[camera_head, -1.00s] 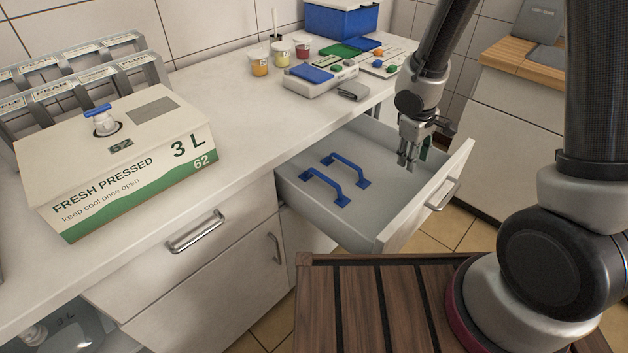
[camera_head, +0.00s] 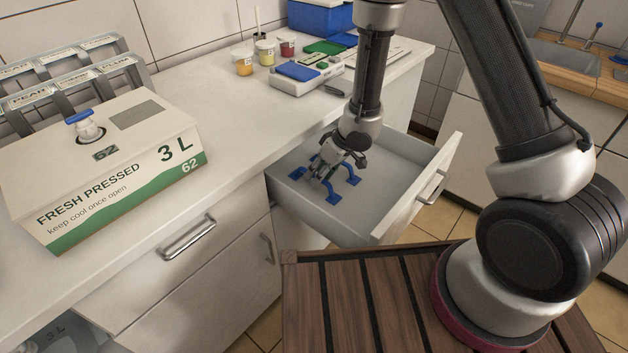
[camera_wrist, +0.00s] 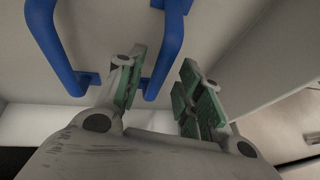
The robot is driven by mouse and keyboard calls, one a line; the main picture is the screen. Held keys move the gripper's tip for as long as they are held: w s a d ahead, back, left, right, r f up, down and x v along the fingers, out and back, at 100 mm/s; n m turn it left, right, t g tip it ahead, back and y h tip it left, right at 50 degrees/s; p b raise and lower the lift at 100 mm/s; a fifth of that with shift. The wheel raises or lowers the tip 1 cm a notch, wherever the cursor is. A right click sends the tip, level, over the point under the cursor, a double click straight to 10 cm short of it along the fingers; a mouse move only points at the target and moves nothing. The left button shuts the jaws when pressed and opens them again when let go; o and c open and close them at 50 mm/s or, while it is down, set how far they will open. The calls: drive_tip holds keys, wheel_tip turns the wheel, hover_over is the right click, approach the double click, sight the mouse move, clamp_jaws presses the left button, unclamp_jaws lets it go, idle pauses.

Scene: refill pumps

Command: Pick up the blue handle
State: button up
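Two blue handles lie in the open drawer (camera_head: 397,212), side by side. In the head view the left one (camera_head: 331,198) is partly hidden by my gripper (camera_head: 322,172), and the right one (camera_head: 352,177) shows just beside it. My gripper is low over the handles, tilted. In the wrist view my gripper (camera_wrist: 163,60) has its green-padded fingers apart. One handle (camera_wrist: 170,45) has its bar running down between the fingers in the picture, close to the left finger. The other handle (camera_wrist: 54,45) is outside, to the left. I cannot tell whether either finger touches a handle.
The drawer walls surround the handles; its right part is empty. On the counter stand a 3 L juice box (camera_head: 110,165), small cups (camera_head: 265,52) and a scale-like device (camera_head: 300,77). A slatted wooden surface (camera_head: 345,300) is in front.

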drive_tip(key=shift+w+a+f, duration=0.1)
drive_tip(key=shift+a+f, duration=0.1)
drive_tip(key=shift+f, duration=0.35)
clamp_jaws()
drive_tip(key=shift+r, duration=0.1)
